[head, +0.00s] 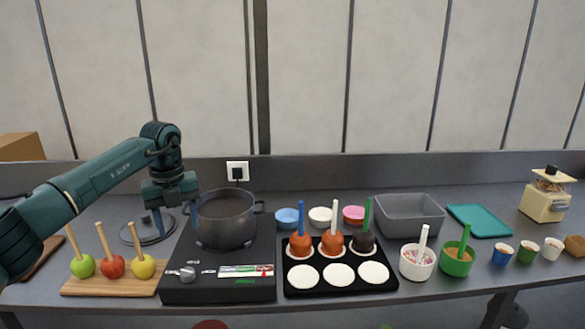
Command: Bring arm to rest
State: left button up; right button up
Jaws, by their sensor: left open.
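My left arm (95,180) comes in from the left and bends down at its wrist. My left gripper (176,220) points down, open and empty, just left of the dark pot (226,222) and above the back left of the black stove (218,285). One finger hangs close to the pot; whether it touches cannot be told. My right gripper is out of view.
Apples on sticks stand on a wooden board (112,285) at left. A black tray (300,291) holds three coated apples and white discs. Bowls, a grey bin (408,218), a teal tray (479,220) and cups fill the right. Open air lies above the counter.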

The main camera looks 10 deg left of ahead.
pick_arm(q)
jog(key=s+d+f+m+h, duration=0.2)
jog(key=d+f+h, duration=0.3)
jog(key=d, duration=0.6)
jog(key=s+d+f+m+h, duration=0.25)
jog(key=d+f, duration=0.45)
jog(key=d, duration=0.5)
jog(key=s+d+r+n+t+h, duration=0.2)
jog(key=s+d+n+t+h, duration=0.4)
jog(key=d+h, duration=0.55)
jog(key=s+a+f+n+t+y, duration=0.2)
jog(key=s+a+f+n+y, duration=0.5)
jog(key=n, duration=0.5)
jog(key=s+a+f+n+t+y, duration=0.2)
jog(key=s+a+f+n+y, duration=0.5)
jog(key=s+f+n+y, duration=0.2)
notch_tip(320, 180, down, 3)
jog(key=s+n, duration=0.2)
jog(key=n, duration=0.1)
jog(key=shift+a, duration=0.15)
jog(key=shift+r+n, duration=0.1)
jog(key=shift+n, duration=0.15)
